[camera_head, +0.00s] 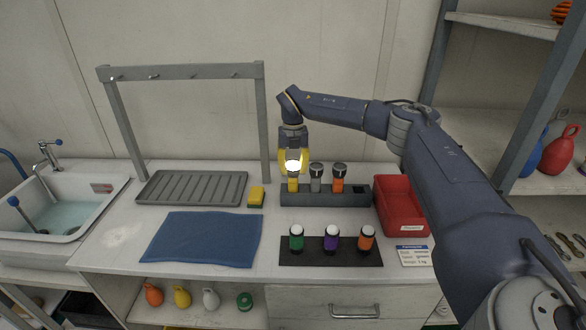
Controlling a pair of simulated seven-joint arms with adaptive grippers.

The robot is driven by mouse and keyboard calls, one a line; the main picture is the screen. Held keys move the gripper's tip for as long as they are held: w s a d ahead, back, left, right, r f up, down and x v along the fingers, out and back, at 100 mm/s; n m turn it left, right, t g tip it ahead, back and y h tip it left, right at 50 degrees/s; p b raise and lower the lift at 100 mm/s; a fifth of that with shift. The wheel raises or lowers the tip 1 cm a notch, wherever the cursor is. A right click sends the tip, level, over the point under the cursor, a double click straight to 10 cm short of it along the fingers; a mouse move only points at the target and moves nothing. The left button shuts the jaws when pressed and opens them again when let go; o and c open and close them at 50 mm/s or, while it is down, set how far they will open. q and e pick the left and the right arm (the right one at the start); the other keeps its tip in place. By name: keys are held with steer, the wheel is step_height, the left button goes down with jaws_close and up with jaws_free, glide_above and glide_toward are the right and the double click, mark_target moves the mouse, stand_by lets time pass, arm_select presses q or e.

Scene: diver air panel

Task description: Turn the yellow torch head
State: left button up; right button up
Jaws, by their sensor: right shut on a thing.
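The yellow torch (293,185) stands upright in the left slot of a grey rack (325,197) on the counter. My right gripper (293,165) reaches down onto it from above and is shut around its head. A bright white glow shows at the head between the fingers, which hides the head's detail. A grey torch (316,179) and an orange torch (338,179) stand upright in the same rack, just to the right. My left gripper is not in view.
A red bin (401,224) stands right of the rack. Green, purple and orange items stand on a dark mat (331,259) in front. A yellow sponge (256,197), blue cloth (202,239), drying tray (191,188) and grey frame (263,120) are to the left.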

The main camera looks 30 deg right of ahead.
mark_target(293, 164)
steer(key=o, duration=1.3)
step_height(293, 164, up, 12)
stand_by(1.1)
